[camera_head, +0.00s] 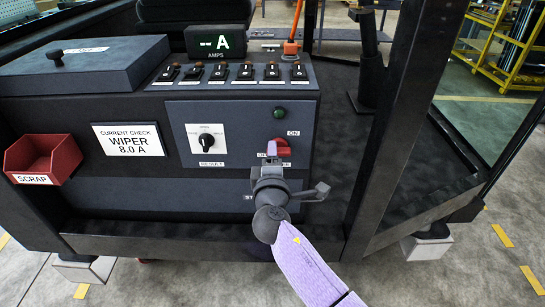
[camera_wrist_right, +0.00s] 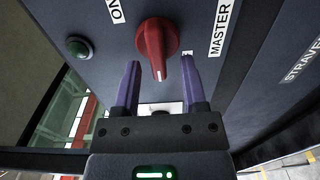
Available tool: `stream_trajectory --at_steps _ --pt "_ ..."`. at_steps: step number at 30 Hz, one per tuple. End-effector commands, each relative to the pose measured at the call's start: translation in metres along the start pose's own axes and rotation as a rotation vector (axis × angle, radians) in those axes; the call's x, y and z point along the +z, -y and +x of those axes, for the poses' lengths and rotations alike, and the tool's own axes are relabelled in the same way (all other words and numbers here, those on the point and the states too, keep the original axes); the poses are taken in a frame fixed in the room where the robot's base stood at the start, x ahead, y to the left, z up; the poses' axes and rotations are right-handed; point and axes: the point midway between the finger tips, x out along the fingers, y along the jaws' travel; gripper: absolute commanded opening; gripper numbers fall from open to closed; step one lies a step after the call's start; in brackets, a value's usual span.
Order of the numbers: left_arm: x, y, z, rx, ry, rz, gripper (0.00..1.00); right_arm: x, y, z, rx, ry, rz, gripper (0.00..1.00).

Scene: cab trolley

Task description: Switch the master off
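The red master switch (camera_head: 283,148) is a rotary knob on the grey panel face, below and left of the "ON" label. In the right wrist view the red knob (camera_wrist_right: 155,40) has a white mark at its lower tip, toward my gripper. My right gripper (camera_wrist_right: 160,68) is open, its two purple fingers on either side of the knob's lower end, with gaps visible. In the head view the right gripper (camera_head: 273,152) is in front of the switch and covers part of it and the labels. The "MASTER" label (camera_wrist_right: 220,28) shows in the wrist view. My left gripper is not in view.
A green lamp (camera_head: 279,112) sits above the switch. A black rotary selector (camera_head: 206,138) is to the left, with a row of toggle switches (camera_head: 219,72) and an amps display (camera_head: 217,42) above. A red scrap bin (camera_head: 43,158) hangs at left. A dark post (camera_head: 400,110) stands at right.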

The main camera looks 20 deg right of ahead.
Motion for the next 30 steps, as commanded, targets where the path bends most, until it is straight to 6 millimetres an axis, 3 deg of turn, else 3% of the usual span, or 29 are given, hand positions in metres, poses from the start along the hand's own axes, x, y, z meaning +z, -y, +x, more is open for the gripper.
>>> stream_trajectory --at_steps 7,18,30 --pt "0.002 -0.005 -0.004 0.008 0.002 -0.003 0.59 0.0 -0.001 -0.011 0.0 -0.002 0.001 0.54" --pt "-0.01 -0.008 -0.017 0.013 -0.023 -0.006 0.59 0.0 0.0 -0.091 -0.001 0.0 0.001 0.54" --pt "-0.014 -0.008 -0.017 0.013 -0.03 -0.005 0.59 0.0 0.0 -0.099 0.0 0.0 0.0 0.54"
